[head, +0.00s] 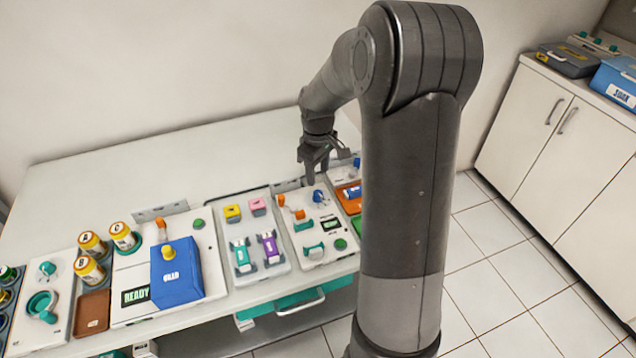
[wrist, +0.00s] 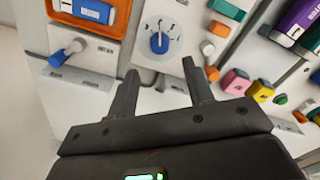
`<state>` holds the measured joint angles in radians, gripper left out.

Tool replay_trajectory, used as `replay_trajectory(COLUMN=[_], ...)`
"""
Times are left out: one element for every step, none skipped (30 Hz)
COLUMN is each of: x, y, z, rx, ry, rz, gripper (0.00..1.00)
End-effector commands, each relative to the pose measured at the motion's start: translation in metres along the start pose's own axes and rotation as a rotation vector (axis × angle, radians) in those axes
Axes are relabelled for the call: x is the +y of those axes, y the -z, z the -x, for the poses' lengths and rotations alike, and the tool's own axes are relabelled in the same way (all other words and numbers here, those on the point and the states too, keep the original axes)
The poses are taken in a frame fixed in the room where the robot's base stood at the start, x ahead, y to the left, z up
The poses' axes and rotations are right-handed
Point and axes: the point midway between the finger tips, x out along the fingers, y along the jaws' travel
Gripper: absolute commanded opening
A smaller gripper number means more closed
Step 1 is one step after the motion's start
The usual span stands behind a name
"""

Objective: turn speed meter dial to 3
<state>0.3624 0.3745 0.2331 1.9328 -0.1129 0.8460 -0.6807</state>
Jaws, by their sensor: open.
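The speed meter dial is a blue knob (wrist: 159,43) on a white round plate with small dark marks around its upper side. It is upper centre in the wrist view, and a pale pointer line on it points roughly up. The exact number it points to is too small to tell. The knob also shows in the head view (head: 318,196) on a white panel. My gripper (wrist: 160,69) is open and empty, with one finger to each side of and short of the dial. In the head view my gripper (head: 313,174) hangs just above and behind the knob, fingers pointing down.
Left of the dial in the wrist view are a blue-tipped lever (wrist: 74,47) and an orange-framed tray (wrist: 120,15). Right are a green block (wrist: 227,9), an orange-tipped part (wrist: 220,29), and pink (wrist: 236,81) and yellow (wrist: 261,90) blocks. The counter behind the panels (head: 190,160) is clear.

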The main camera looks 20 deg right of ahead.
Motion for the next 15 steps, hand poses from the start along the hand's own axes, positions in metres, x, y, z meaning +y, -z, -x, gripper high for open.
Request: replay_trajectory(x=[0.0, 0.001, 0.001, 0.0, 0.0, 0.0, 0.0, 0.0, 0.0, 0.0, 0.0, 0.0, 0.0, 0.0, 0.0], y=[0.0, 0.001, 0.001, 0.0, 0.0, 0.0, 0.0, 0.0, 0.0, 0.0, 0.0, 0.0, 0.0, 0.0, 0.0], z=[0.009, 0.013, 0.018, 0.021, 0.023, 0.025, 0.027, 0.028, 0.029, 0.029, 0.029, 0.029, 0.029, 0.029, 0.029], rx=[0.002, 0.002, 0.002, 0.001, 0.0, 0.0, 0.0, 0.0, 0.0, 0.0, 0.0, -0.001, -0.001, -0.001, 0.0], ry=[-0.002, -0.003, -0.002, -0.001, -0.001, -0.001, -0.001, -0.001, 0.0, 0.0, 0.0, 0.0, 0.0, 0.0, 0.0], rz=[-0.001, -0.001, 0.0, 0.0, 0.0, 0.001, 0.001, 0.001, 0.001, 0.001, 0.001, 0.001, 0.001, 0.001, 0.001], gripper=[0.47, 0.47, 0.47, 0.47, 0.47, 0.47, 0.47, 0.47, 0.47, 0.47, 0.47, 0.47, 0.47, 0.47, 0.47])
